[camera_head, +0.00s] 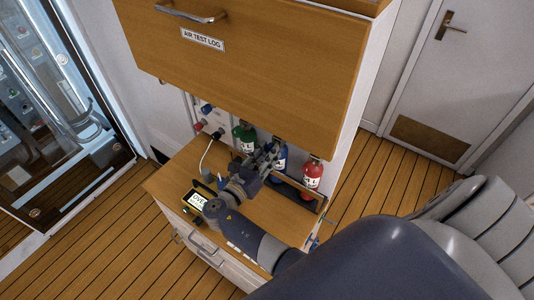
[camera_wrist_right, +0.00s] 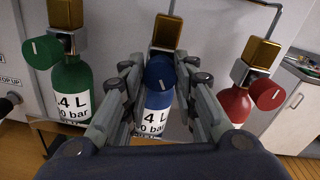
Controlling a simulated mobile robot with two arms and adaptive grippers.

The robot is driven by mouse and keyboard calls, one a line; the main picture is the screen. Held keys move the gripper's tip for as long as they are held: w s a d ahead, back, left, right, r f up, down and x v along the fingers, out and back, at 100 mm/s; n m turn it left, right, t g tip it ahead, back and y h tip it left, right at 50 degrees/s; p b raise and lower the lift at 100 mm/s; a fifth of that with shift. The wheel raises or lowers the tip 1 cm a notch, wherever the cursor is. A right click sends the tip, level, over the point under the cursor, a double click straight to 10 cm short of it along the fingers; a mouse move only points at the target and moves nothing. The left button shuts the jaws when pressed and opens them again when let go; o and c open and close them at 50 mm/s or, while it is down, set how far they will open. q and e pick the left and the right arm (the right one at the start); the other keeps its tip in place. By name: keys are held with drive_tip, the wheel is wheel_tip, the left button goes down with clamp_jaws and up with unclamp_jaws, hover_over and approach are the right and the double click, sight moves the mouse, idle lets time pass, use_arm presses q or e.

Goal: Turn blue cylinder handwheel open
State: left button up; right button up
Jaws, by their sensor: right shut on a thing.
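The blue cylinder (camera_head: 281,168) stands upright between the green cylinder (camera_head: 245,138) and the red cylinder (camera_head: 312,176). In the right wrist view the blue cylinder (camera_wrist_right: 154,115) shows a white label, and its round blue handwheel (camera_wrist_right: 159,75) faces me with a short pale mark on its face. My right gripper (camera_head: 267,157) reaches to the front of the blue cylinder. In the right wrist view its fingers (camera_wrist_right: 159,78) stand on both sides of the blue handwheel and are shut on it. My left gripper is not in view.
A wooden cabinet (camera_head: 245,50) labelled AIR TEST LOG overhangs the cylinders. A low dark rail (camera_head: 298,194) runs before the cylinders. The green handwheel (camera_wrist_right: 43,53) and red handwheel (camera_wrist_right: 268,94) flank my fingers.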

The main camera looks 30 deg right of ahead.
drive_tip(key=shift+w+d+r+n, duration=0.1)
drive_tip(key=shift+r+n, duration=0.15)
drive_tip(key=shift+n, duration=0.35)
drive_tip(key=o, duration=1)
drive_tip(key=shift+o, duration=0.2)
drive_tip(key=shift+f, duration=0.2)
wheel_tip(320, 180, up, 10)
